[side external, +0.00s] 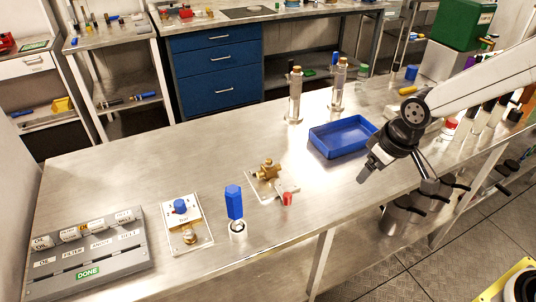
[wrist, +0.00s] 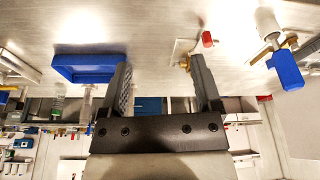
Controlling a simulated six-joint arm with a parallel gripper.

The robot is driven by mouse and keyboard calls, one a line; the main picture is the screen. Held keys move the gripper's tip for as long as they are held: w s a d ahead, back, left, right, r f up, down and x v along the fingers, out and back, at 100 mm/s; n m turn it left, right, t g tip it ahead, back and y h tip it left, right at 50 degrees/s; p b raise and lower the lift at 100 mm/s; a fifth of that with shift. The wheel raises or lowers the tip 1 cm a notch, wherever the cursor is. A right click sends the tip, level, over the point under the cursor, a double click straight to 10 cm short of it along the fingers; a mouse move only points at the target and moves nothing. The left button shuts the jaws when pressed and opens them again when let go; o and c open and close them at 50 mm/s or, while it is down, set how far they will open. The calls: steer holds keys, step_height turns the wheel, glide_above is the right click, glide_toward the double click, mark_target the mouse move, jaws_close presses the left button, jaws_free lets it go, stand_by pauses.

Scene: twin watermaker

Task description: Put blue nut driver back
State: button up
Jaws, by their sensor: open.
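The blue nut driver (side external: 234,202), with a faceted blue handle, stands upright in a small silver holder (side external: 237,229) near the front edge of the bench, left of centre. I take the blue handle at the right of the wrist view (wrist: 286,70) to be the same tool; a pale cylinder and brass parts show beside it. My gripper (side external: 374,165) is open and empty, above the bench's front edge, well to the right of the nut driver. In the wrist view its two fingers (wrist: 161,65) are spread with nothing between them.
A blue tray (side external: 343,137) lies just behind my gripper. A brass valve (side external: 268,171) with a red cap (side external: 288,198) stands between gripper and nut driver. A blue-knob panel (side external: 183,218) and grey label board (side external: 88,252) lie farther left. Steel cylinders (side external: 295,98) stand behind.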

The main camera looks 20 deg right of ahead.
steer(key=s+d+f+m, duration=0.2)
steer(key=s+d, duration=0.5)
steer(key=shift+s+d+f+g+h, duration=0.2)
steer(key=shift+s+f+g+h, duration=0.05)
steer(key=shift+s+g+h, duration=0.1)
